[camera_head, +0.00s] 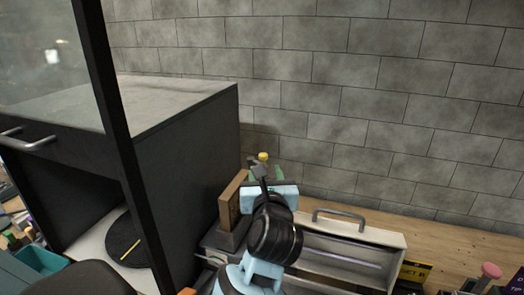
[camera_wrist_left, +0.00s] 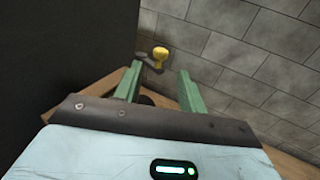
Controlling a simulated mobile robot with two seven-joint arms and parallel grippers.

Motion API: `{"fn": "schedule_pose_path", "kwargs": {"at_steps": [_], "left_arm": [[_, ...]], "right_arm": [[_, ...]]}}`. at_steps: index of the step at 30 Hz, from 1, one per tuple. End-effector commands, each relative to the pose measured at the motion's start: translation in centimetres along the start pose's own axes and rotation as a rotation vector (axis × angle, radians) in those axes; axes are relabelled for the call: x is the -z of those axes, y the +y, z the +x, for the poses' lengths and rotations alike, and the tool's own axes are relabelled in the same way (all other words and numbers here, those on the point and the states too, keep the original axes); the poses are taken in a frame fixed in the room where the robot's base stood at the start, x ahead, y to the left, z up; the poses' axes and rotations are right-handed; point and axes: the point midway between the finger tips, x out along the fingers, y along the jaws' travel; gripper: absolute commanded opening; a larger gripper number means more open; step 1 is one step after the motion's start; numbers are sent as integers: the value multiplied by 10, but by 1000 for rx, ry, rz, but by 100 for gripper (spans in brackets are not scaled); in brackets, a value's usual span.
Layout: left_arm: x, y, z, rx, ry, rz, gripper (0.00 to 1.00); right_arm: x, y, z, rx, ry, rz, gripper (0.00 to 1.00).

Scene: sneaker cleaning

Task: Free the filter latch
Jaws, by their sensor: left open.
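A small yellow knob (camera_head: 263,156), likely on the filter latch, shows just beyond my left gripper, in front of the brick wall. In the left wrist view the yellow knob (camera_wrist_left: 160,53) sits on a dark grey lever-like part (camera_wrist_left: 152,63). My left gripper (camera_head: 265,172) reaches away from me with its back to the head camera. In the left wrist view its green fingers (camera_wrist_left: 159,70) are apart and empty, with the knob just past the tips, between them in the picture. The filter itself is hidden behind my gripper and arm. My right gripper is not in view.
A black cabinet (camera_head: 190,150) stands close on the left. A wooden block (camera_head: 230,205) is beside my left wrist. A pale case with a grey handle (camera_head: 340,217) lies right of my arm. A yellow-black sign (camera_head: 415,271) and pink-topped item (camera_head: 491,270) are at lower right.

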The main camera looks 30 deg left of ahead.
Motion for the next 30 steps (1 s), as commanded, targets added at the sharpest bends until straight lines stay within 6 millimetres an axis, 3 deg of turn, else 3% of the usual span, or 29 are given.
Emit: {"fn": "schedule_pose_path", "kwargs": {"at_steps": [8,21,30], "left_arm": [[0,0,3,0,-1,1,41],[-2,0,60,0,-5,1,41],[0,0,78,0,-2,0,41]], "right_arm": [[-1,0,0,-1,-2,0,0],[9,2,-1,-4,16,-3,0],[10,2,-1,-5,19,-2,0]]}}
